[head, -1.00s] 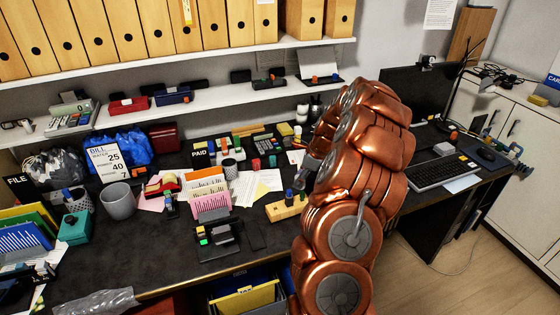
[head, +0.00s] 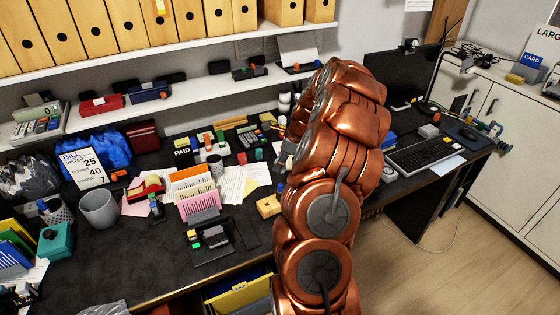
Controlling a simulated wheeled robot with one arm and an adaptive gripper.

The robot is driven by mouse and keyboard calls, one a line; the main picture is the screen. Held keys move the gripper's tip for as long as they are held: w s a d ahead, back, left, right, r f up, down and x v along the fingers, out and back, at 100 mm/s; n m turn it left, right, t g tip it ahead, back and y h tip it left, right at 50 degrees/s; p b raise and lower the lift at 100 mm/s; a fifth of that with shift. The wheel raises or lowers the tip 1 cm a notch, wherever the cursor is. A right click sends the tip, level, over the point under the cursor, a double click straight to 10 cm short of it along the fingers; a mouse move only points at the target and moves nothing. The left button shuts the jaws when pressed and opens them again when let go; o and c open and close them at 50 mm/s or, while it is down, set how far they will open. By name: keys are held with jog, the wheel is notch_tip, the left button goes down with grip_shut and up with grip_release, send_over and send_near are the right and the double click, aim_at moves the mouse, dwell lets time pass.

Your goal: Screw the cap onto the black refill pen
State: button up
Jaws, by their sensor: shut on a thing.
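Only a small grey part of my gripper (head: 287,152) shows at the arm's left edge. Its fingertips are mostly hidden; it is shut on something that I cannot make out. A yellow wooden block (head: 268,206) stands on the desk just left of my arm, below the gripper, with a small dark upright piece at its right end, partly covered by my arm. I cannot tell the black refill pen or its cap apart from the other small items.
Left of the block are a pink card holder (head: 200,207), a black stand with coloured pieces (head: 208,240), and a grey cup (head: 99,209). A shelf (head: 190,108) runs above the desk. A monitor and keyboard (head: 425,158) stand at right.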

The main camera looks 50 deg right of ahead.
jog(key=b, duration=0.1)
send_over(280, 185)
jog(key=shift+f, duration=3)
jog(key=shift+f+p, duration=0.4)
jog(key=shift+f, duration=1.5)
jog(key=shift+o, duration=1)
grip_shut()
jog(key=shift+r+m+p, duration=0.3)
jog(key=shift+m+p, duration=0.2)
jog(key=shift+p, duration=0.6)
jog(key=m+h+p, duration=0.1)
jog(key=p, duration=0.2)
jog(key=shift+m, duration=0.4)
jog(key=shift+f+m+t+h, duration=0.3)
jog(key=shift+f+m, duration=0.05)
jog(key=shift+m, duration=0.45)
